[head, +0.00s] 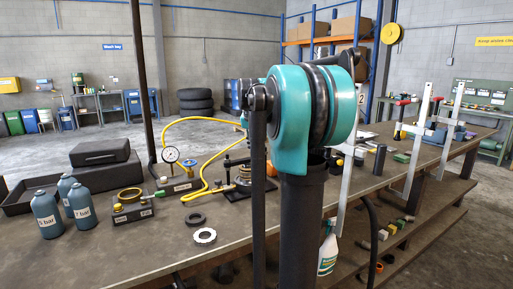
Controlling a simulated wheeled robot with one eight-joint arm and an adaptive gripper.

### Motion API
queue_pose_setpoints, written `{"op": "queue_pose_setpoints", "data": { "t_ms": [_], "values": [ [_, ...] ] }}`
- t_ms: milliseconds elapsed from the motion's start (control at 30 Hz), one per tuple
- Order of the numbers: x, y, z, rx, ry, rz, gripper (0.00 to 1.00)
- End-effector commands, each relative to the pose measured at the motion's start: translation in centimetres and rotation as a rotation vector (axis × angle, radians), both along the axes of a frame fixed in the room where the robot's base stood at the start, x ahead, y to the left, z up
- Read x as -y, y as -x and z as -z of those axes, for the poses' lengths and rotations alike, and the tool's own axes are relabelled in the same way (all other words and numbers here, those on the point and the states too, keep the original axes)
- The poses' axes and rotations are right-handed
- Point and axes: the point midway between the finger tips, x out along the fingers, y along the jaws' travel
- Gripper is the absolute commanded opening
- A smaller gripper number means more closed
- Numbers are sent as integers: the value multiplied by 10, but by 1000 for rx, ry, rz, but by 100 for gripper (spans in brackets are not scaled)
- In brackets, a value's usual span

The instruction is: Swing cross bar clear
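My teal and black arm (308,120) fills the middle of the view and hides part of the bench behind it. My gripper is not visible. Just left of the arm, a dark fixture (243,176) with stacked round parts and a brass-coloured ring stands on the bench. A dark, short bar-like piece (236,161) shows at its top, partly hidden by my arm. I cannot tell whether this is the cross bar or how it is turned.
The workbench (110,262) holds a pressure gauge (170,154), a yellow hose (203,158), grey bottles (47,214), a black case (100,151) and two loose rings (204,236). Clamps (420,140) stand at right. The front left bench top is largely clear.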

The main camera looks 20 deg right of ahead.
Motion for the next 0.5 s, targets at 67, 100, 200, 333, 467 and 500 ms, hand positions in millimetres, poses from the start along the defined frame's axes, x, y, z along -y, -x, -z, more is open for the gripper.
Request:
{"op": "queue_pose_setpoints", "data": {
  "t_ms": [67, 100, 200, 333, 467, 500],
  "values": [
    [0, 0, 0, 0, 0, 0, 0],
    [0, 0, 0, 0, 0, 0, 0],
    [0, 0, 0, 0, 0, -1, 0],
    [0, -2, 0, 0, 0, -12, 0],
    [-1, -6, 0, 0, 1, -46, 0],
    [-1, -8, 0, -1, 0, -62, 0]
  ]
}}
